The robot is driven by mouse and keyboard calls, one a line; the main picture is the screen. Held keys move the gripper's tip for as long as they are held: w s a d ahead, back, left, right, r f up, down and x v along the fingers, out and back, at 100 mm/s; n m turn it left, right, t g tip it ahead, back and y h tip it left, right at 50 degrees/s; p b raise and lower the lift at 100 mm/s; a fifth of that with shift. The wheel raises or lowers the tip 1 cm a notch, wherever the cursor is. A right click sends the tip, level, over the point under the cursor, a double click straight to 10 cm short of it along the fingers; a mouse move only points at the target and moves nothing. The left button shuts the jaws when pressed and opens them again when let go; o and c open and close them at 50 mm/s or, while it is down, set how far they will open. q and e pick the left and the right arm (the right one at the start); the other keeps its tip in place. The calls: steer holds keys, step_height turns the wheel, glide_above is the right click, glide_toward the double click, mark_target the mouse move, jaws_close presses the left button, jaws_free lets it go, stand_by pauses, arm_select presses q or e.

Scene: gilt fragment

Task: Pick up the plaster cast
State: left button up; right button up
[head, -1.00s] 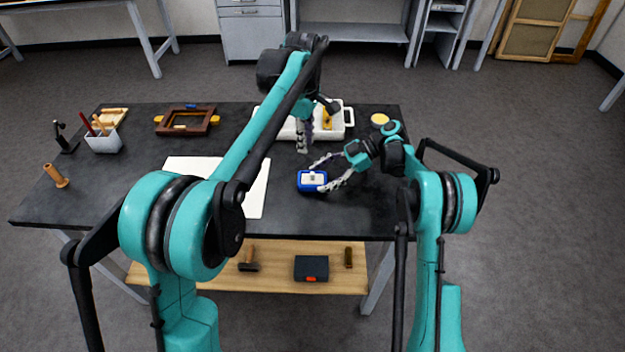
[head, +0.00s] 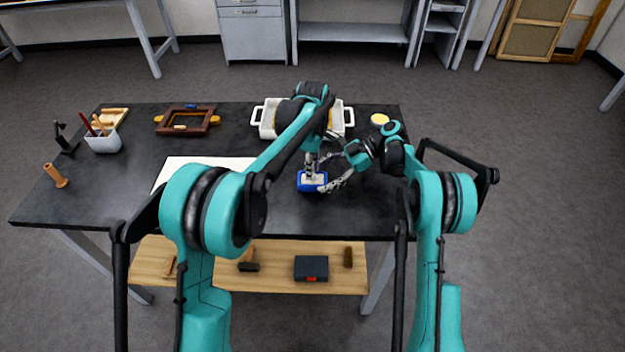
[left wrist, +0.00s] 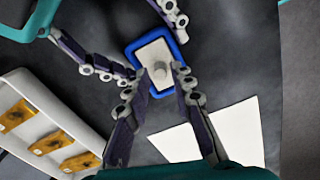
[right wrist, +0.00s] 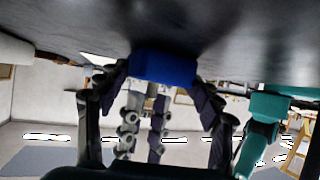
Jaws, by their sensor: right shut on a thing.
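The plaster cast (left wrist: 152,52) is a pale block with a small round knob on top. It sits in a blue mould (head: 312,187) on the dark table, and the mould also shows in the right wrist view (right wrist: 163,66). My right gripper (head: 334,172) is shut on the mould, one finger on each side. My left gripper (left wrist: 156,80) is open and points down over the cast, its fingertips on either side of the knob with gaps visible. In the head view, the left fingers partly hide the cast.
A white tray (head: 264,131) with handles and yellowish pieces (left wrist: 48,142) stands behind the mould. A white sheet (head: 183,172) lies left. A wooden frame (head: 187,122), a tool cup (head: 104,143) and a yellow round item (head: 379,119) are farther off. The front right table is clear.

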arm_select(q)
steer(key=shift+f, duration=0.65)
arm_select(e)
steer(key=shift+f, duration=0.1)
arm_select(q)
jaws_close()
arm_select(e)
steer(key=o, duration=0.9)
arm_select(q)
step_height(320, 180, up, 10)
arm_select(e)
steer(key=shift+o, duration=0.2)
steer(key=v, duration=1.2)
